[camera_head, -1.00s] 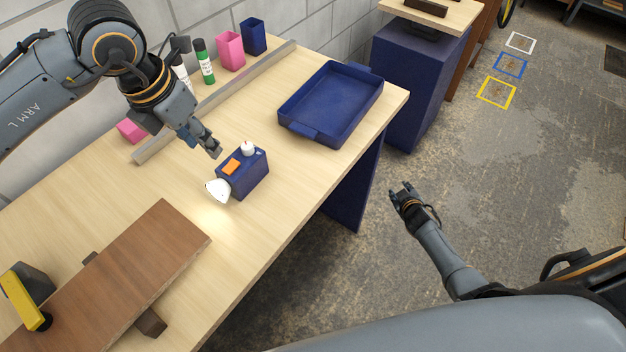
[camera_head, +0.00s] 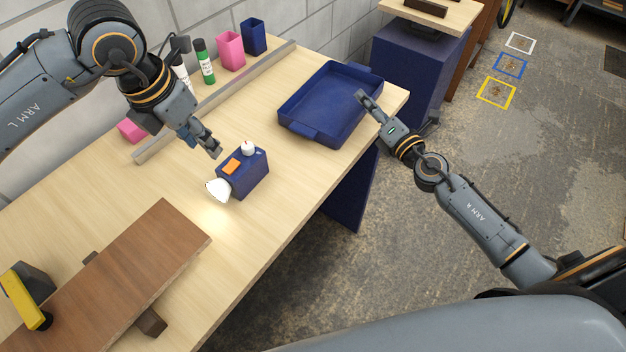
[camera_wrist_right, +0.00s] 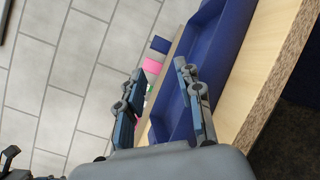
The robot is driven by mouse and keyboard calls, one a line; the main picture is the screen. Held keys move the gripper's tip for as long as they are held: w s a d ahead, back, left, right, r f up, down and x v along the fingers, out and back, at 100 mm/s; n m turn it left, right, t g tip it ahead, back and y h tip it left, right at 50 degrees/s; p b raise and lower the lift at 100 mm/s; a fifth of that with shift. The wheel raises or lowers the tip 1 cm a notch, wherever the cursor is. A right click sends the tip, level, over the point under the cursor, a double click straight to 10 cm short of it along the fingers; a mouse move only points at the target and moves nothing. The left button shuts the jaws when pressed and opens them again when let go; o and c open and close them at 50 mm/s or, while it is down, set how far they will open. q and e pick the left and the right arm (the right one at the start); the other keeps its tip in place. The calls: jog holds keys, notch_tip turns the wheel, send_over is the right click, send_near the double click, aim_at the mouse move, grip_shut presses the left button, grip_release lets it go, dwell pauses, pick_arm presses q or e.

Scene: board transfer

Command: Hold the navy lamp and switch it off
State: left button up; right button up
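The navy lamp (camera_head: 247,181) stands on the wooden table, a box-shaped body with an orange patch (camera_head: 231,166) and a white knob (camera_head: 248,148) on top. Its white lamp head (camera_head: 218,190) faces the front left and casts a bright glow on the table. My left gripper (camera_head: 214,150) hangs just behind and left of the lamp, apart from it; its finger gap is hard to judge. My right gripper (camera_head: 362,97) is over the front right rim of the navy tray, well right of the lamp. In the right wrist view its fingers (camera_wrist_right: 158,90) are apart with nothing between them.
The navy tray (camera_head: 301,130) lies behind and right of the lamp. A metal rail (camera_head: 215,101) runs along the back, with pink and navy cups (camera_head: 230,51) and markers (camera_head: 204,65) behind it. A brown board (camera_head: 130,265) lies front left. Bare tabletop surrounds the lamp.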

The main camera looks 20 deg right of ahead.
aim_at(252, 149)
jog(key=s+a+n+y, duration=0.1)
jog(key=s+a+n, duration=0.2)
jog(key=a, duration=0.1)
jog(key=s+a+n+g+y, duration=0.1)
jog(key=s+a+n+y, duration=0.1)
jog(key=s+a+n, duration=0.1)
jog(key=s+a+n+g+y, duration=0.1)
jog(key=s+a+n, duration=0.2)
jog(key=a, duration=0.2)
jog(key=shift+s+a+f+n+y, duration=0.2)
jog(key=shift+s+f+n+y, duration=0.1)
jog(key=shift+f+y, duration=0.1)
jog(key=s+a+n+y, duration=0.1)
jog(key=s+a+n, duration=0.1)
jog(key=s+a+n+g, duration=0.1)
jog(key=s+a, duration=0.1)
jog(key=s, duration=0.1)
jog(key=s+a+r+n+y, duration=0.1)
jog(key=s+a+n, duration=0.1)
jog(key=shift+s+a+n+g+y, duration=0.25)
jog(key=shift+a+n+g+y, duration=0.05)
jog(key=shift+a+g, duration=0.1)
jog(key=x, duration=1.3)
jog(key=shift+w+a, duration=0.2)
jog(key=shift+w, duration=0.1)
